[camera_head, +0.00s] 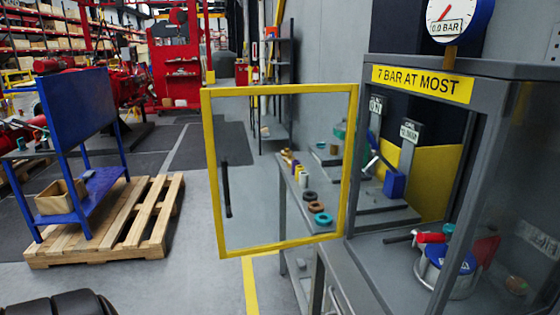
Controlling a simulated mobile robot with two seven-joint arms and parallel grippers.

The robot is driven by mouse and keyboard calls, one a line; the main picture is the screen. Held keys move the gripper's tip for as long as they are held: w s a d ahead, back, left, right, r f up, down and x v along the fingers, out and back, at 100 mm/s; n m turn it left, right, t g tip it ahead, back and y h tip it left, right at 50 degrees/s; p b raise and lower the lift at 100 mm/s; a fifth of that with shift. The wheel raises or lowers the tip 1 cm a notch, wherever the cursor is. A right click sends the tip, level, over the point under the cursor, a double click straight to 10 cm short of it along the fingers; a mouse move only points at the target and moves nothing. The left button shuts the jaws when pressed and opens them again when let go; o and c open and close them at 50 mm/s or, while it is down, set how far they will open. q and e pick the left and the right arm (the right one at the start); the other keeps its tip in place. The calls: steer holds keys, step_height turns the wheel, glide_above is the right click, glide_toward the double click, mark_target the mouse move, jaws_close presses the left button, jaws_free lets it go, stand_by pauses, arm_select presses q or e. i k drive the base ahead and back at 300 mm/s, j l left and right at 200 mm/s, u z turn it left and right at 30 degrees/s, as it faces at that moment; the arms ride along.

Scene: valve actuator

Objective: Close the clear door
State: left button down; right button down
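The clear door (281,248) has a yellow frame and a see-through pane. It stands open, swung out to the left of the grey cabinet (385,68), with its right edge at the cabinet's front left post. A black vertical bar handle (226,190) is on the pane near the door's left edge. The cabinet's front opening is uncovered. Neither of my grippers can be made out in this view.
A gauge (458,18) sits on top. A wooden pallet (140,240) with a blue stand is at left. Grey floor lies between pallet and door.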

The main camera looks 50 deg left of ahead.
mark_target(205, 93)
steer(key=i+j, duration=0.1)
steer(key=j, duration=0.4)
steer(key=i+j, duration=0.1)
steer(key=j, duration=0.45)
steer(key=i+j, duration=0.1)
steer(key=j, duration=0.4)
steer(key=i+j, duration=0.1)
steer(key=j, duration=0.4)
steer(key=i+j+z, duration=0.2)
steer(key=j, duration=0.7)
steer(key=j+z, duration=0.2)
steer(key=j, duration=0.75)
steer(key=z, duration=1.2)
